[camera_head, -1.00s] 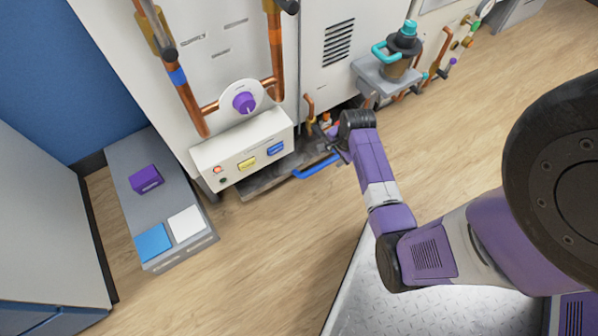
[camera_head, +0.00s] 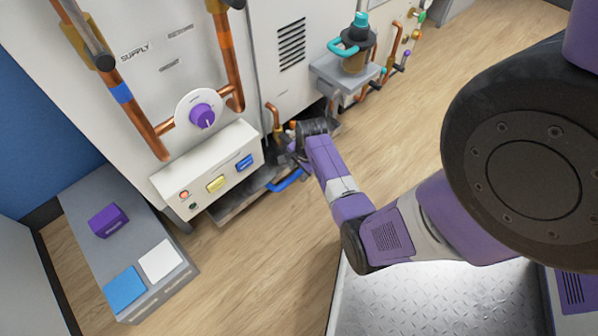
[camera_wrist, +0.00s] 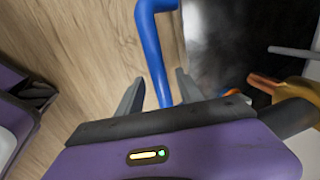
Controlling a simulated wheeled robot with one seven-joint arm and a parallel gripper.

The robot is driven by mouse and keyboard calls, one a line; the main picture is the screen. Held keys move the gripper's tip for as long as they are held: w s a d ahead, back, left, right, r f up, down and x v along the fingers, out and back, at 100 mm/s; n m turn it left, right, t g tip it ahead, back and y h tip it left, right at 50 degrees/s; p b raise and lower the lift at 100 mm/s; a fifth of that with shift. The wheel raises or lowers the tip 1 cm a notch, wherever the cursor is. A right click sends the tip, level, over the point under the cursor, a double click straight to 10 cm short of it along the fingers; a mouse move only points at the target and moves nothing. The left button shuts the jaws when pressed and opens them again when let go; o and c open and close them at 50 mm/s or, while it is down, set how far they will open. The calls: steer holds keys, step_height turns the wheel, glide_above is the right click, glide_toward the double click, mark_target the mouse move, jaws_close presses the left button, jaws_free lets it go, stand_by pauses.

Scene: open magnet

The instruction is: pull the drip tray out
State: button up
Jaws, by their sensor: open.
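The drip tray (camera_head: 236,207) is a flat dark grey tray low under the white cabinet, just above the floor. Its blue bar handle (camera_head: 284,182) sticks out at the front. My gripper (camera_head: 299,163) is down beside the handle's right end, partly hidden by my own wrist in the head view. In the wrist view my gripper (camera_wrist: 157,88) is open, with one finger on each side of the blue handle (camera_wrist: 153,45). The handle runs between the fingers, and I see a gap on both sides. Most of the tray is hidden under the cabinet.
A control box (camera_head: 207,175) with buttons overhangs the tray. Copper pipes (camera_head: 274,125) and brass fittings (camera_wrist: 290,90) are close to my gripper on the right. A grey low cabinet (camera_head: 80,225) with a purple box (camera_head: 108,221) stands left. The wood floor (camera_head: 240,265) in front is clear.

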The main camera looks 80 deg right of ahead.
steer(key=shift+c, duration=0.4)
jaws_close()
stand_by(0.9)
